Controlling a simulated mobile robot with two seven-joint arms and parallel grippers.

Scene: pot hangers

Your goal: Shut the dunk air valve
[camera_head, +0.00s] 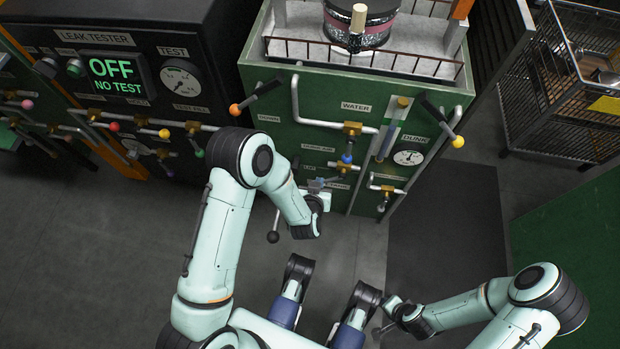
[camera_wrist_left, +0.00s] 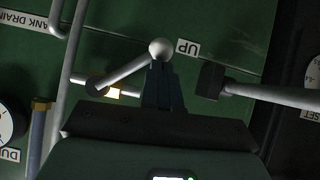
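My left gripper (camera_head: 322,190) is low at the front of the green cabinet, among its valves. In the left wrist view its dark fingers (camera_wrist_left: 161,85) are close together, their tips at the pale ball knob (camera_wrist_left: 160,48) of a valve lever. This lever slants down left to a pipe with a brass fitting (camera_wrist_left: 113,92). I see no clear grasp. A gauge marked DUNK (camera_head: 408,157) is at upper right. My right gripper (camera_head: 382,326) is low and away from the cabinet; its fingers are unclear.
A blue-knobbed valve (camera_head: 347,158) and a brass valve (camera_head: 387,190) sit close to my left gripper. A dark-balled lever (camera_head: 273,237) sticks out to its left. The leak tester (camera_head: 110,70) reads OFF, NO TEST. A wire cart (camera_head: 545,95) stands at right. Floor is open between.

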